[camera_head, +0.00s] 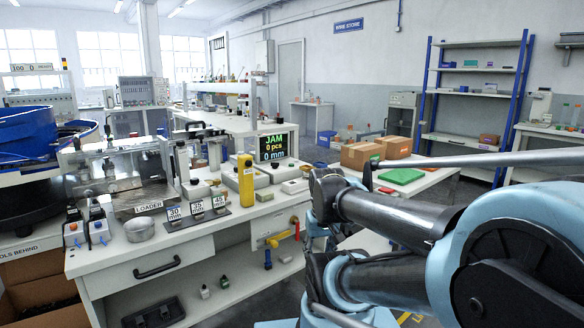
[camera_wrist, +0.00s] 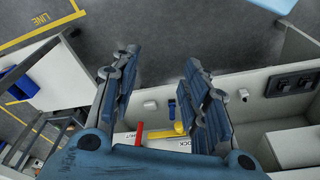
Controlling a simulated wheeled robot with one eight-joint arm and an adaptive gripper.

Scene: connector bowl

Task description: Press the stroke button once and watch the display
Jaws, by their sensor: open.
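The display (camera_head: 275,146) is a dark screen on the bench reading "JAM", "0 pcs" and "0 mm" in green and white. I cannot tell for sure which part is the stroke button; small knobs top the pale boxes near the three size signs 30, 35 and 45 (camera_head: 197,207). A yellow upright block (camera_head: 246,178) stands beside them. My gripper (camera_wrist: 163,62) is open in the wrist view, with nothing between its fingers. It points down past the cabinet front, over the floor. My arm fills the right of the head view.
A red handle (camera_wrist: 139,133) and a yellow valve lever (camera_wrist: 180,128) lie close below the fingers in the wrist view. A metal cup (camera_head: 139,229) and a blue bowl feeder (camera_head: 30,130) are at left. Cardboard boxes (camera_head: 362,155) and a green tray (camera_head: 401,176) sit beyond my arm.

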